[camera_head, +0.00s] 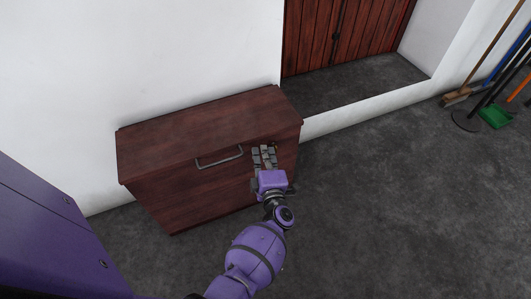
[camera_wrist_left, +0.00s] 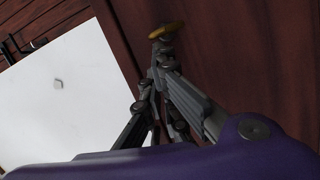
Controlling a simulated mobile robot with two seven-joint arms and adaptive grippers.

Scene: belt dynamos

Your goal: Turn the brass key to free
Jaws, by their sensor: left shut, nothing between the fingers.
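The brass key (camera_wrist_left: 167,30) shows in the left wrist view as a flat yellow oval bow against the dark red wood. In the head view I cannot make it out clearly beside the fingers. My left gripper (camera_head: 264,150) is at the upper right of the cabinet's front. In the left wrist view its fingertips (camera_wrist_left: 160,55) are closed together right by the key's bow, with nothing held between them. I cannot tell whether they touch the key. My right gripper is not in view.
The dark red wooden cabinet (camera_head: 190,125) stands against the white wall, with a metal bar handle (camera_head: 219,158) left of my gripper. A purple cabinet (camera_head: 45,240) is at the lower left. Brooms and a green dustpan (camera_head: 495,116) are at the far right. The grey floor between is clear.

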